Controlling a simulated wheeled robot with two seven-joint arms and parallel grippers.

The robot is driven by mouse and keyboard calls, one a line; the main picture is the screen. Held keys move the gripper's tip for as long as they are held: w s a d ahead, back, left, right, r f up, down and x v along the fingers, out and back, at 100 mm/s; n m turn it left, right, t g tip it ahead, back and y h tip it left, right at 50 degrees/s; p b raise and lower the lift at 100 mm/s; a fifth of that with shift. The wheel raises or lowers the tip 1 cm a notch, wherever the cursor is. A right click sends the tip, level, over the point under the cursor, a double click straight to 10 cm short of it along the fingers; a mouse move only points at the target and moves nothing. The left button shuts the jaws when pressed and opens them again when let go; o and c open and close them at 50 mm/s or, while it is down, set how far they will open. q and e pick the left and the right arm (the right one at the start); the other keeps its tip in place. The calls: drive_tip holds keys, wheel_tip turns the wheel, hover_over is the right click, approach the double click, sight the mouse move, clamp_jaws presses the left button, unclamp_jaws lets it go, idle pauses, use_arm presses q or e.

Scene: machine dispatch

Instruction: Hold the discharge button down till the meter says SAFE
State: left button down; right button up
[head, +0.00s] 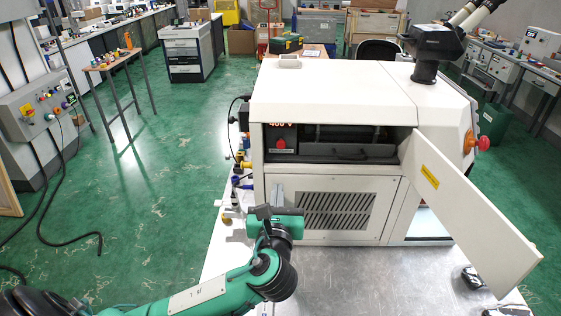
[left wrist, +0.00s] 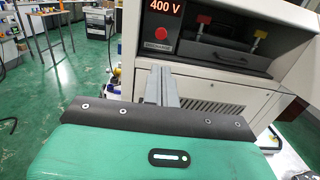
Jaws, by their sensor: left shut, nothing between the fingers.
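The discharge button (left wrist: 163,34) is a red round knob on a dark panel inside the white machine's open bay; in the head view it shows as a small red spot (head: 281,142). Above it, the meter (left wrist: 165,9) reads 400 V in red; its top is cut off in the head view (head: 281,125). My left gripper (head: 278,188) is shut and empty, in front of the machine's lower front and below the button. Its closed fingers (left wrist: 160,82) point toward the panel, apart from the button. My right gripper is not in view.
The machine's white door (head: 478,215) stands swung open to the right. A dark handled drawer or cover (head: 335,153) lies right of the button. A vented panel (head: 335,210) is below the bay. The metal tabletop (head: 370,280) in front is mostly clear.

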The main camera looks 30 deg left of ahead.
use_arm(q)
drive_tip(key=p, duration=0.5)
approach(281, 144)
drive_tip(key=shift+f+x, duration=0.3)
drive_tip(key=shift+x, duration=0.85)
drive_tip(key=shift+f+x, duration=0.25)
drive_tip(key=shift+x, duration=0.9)
drive_tip(key=shift+f+x, duration=0.3)
drive_tip(key=shift+x, duration=0.85)
